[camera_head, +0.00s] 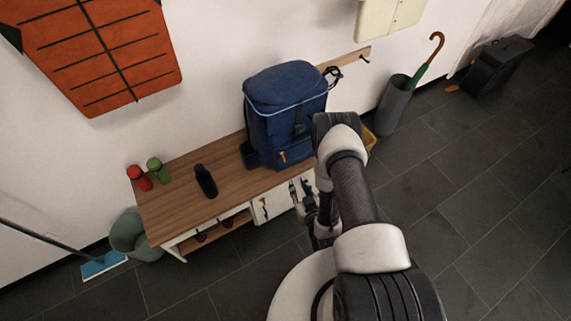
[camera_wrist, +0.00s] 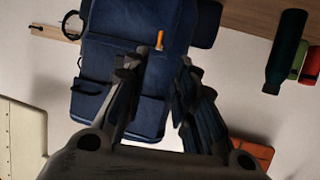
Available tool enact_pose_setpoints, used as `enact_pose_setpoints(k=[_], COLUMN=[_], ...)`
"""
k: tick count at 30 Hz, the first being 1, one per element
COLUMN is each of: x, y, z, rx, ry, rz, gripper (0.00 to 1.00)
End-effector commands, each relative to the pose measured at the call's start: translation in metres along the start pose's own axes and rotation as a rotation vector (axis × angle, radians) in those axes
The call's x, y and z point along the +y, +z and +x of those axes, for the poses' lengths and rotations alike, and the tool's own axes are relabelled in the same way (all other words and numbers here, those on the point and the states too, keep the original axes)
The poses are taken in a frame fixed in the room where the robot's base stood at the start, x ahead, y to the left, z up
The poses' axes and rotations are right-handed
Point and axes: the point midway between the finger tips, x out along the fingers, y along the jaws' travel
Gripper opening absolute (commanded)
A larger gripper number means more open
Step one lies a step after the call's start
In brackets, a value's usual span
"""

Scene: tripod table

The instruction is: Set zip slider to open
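A blue backpack (camera_head: 285,115) stands upright on the wooden bench and also shows upside down in the wrist view (camera_wrist: 115,95). A small orange pull tab, seemingly the zip slider (camera_wrist: 160,39), hangs on its front; it shows as a yellow-orange spot low on the front pocket in the head view (camera_head: 283,157). The zip track itself is too small to make out. My gripper (camera_wrist: 160,72) is open and empty, fingers spread, in front of the backpack. The tab appears between and beyond the fingertips, apart from them. In the head view my arm partly hides the gripper (camera_head: 301,189).
The bench (camera_head: 175,195) also holds a black bottle (camera_head: 205,181), a green can (camera_head: 159,170) and a red can (camera_head: 139,177). The dark tiled floor before the bench is mostly clear.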

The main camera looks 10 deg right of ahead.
Motion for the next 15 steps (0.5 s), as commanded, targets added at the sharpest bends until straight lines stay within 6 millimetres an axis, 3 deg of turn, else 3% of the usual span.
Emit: enact_pose_setpoints(k=[15], x=[-0.001], y=[0.001], z=[0.110], rx=[0.004], ry=[-0.002], rz=[-0.001], gripper=[0.26])
